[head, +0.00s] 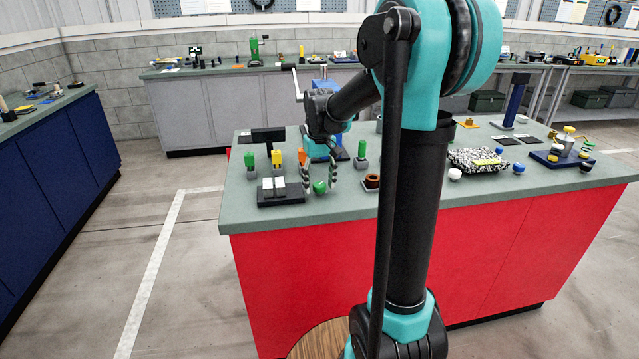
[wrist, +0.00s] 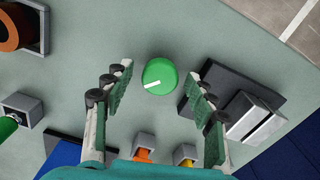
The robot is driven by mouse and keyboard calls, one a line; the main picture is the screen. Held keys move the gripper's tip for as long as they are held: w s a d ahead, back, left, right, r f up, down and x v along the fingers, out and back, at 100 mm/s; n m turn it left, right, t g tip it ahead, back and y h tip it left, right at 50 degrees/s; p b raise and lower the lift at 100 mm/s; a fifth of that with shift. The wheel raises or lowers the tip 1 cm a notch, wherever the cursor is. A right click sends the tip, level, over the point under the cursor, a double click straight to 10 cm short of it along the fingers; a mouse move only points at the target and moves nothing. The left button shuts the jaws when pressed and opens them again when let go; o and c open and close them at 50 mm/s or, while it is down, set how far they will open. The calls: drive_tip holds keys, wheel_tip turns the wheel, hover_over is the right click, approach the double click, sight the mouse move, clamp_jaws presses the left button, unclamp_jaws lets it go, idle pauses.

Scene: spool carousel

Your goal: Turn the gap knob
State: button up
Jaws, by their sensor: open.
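A round green knob (head: 320,187) with a white pointer line sits on the grey-green top of the red bench, near its front edge. In the wrist view the green knob (wrist: 158,77) is seen from above, its line pointing to the left and slightly down. I see no label on it. My gripper (head: 320,179) is open and points down over the knob. In the wrist view my gripper (wrist: 159,84) has one finger on each side of the knob, with clear space between each finger and it. Nothing is held.
A dark block with two pale plates (head: 280,187) stands close left of the knob; it shows at right in the wrist view (wrist: 255,110). A copper-coloured ring in a holder (head: 372,181) is to the right. Behind stand yellow (head: 276,157) and green (head: 362,148) pegs in grey sockets.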

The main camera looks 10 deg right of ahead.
sight(320, 185)
drive_tip(key=shift+r, duration=0.1)
wheel_tip(320, 185, up, 12)
idle(0.5)
drive_tip(key=shift+s, duration=0.1)
